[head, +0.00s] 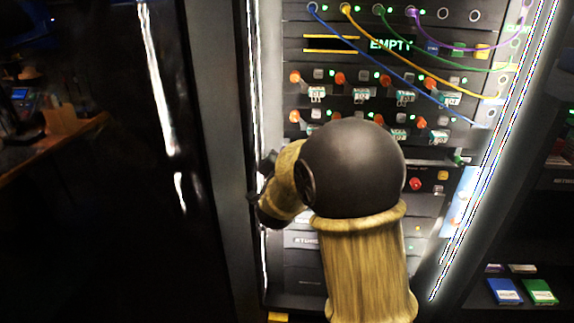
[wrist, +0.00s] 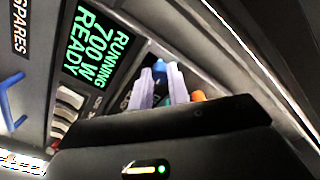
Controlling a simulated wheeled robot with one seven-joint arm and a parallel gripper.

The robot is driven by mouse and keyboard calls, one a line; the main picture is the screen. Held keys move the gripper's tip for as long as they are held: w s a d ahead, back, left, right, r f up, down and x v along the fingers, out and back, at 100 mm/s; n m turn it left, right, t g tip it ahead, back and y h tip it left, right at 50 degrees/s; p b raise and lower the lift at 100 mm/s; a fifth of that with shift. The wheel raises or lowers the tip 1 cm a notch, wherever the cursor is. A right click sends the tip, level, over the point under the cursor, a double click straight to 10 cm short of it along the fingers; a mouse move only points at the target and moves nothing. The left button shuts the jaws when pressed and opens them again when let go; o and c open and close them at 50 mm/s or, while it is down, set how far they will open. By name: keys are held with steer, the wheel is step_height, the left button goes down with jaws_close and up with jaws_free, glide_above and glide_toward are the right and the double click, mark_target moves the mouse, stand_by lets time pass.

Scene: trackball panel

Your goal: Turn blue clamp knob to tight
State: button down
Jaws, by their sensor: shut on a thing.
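In the wrist view, the blue clamp knob (wrist: 159,67) shows as a small blue piece between the tips of my gripper (wrist: 161,83). The two pale lilac fingers stand on either side of it, closed on it. Only part of the knob shows, and its turn position cannot be read. In the head view, my arm covers the area where the gripper works, and neither the knob nor the fingers can be made out.
A green-lit display (wrist: 97,42) reads "RUNNING 700 W READY" in the wrist view. An orange piece (wrist: 198,95) is close beside the fingers. In the head view, cables (head: 425,60) cross the upper panel, and a red button (head: 415,184) is right of my arm.

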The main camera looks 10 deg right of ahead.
steer(key=shift+f+m, duration=0.15)
steer(key=shift+m, duration=0.35)
steer(key=c, duration=1.3)
jaws_free()
steer(key=shift+c, duration=0.2)
steer(key=v, duration=1.7)
steer(key=shift+s, duration=0.3)
steer(key=shift+w+a, duration=0.1)
steer(key=shift+w, duration=0.05)
